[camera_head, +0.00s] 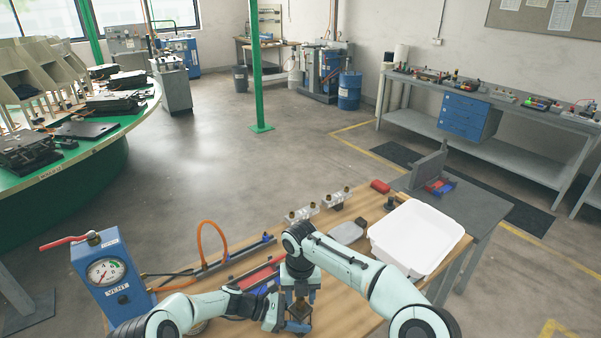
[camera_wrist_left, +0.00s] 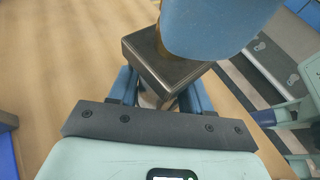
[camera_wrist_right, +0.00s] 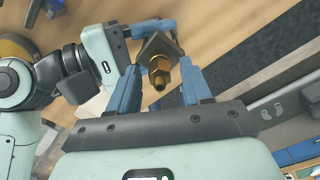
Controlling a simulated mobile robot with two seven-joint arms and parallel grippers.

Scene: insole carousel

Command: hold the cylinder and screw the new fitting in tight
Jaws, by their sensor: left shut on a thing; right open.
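The cylinder shows mainly as a dark square end block (camera_wrist_left: 165,66), which also shows in the right wrist view (camera_wrist_right: 176,47). My left gripper (camera_wrist_left: 155,98) is shut on the cylinder just below this block. A brass fitting (camera_wrist_right: 160,73) with a hex stands at the middle of the block's face; whether it is fully seated cannot be told. My right gripper (camera_wrist_right: 160,90) is open, its two blue fingers on either side of the fitting with gaps visible. In the head view my right gripper (camera_head: 299,296) points down over the block, and the fitting is mostly hidden.
Bare wood lies right of the grippers.

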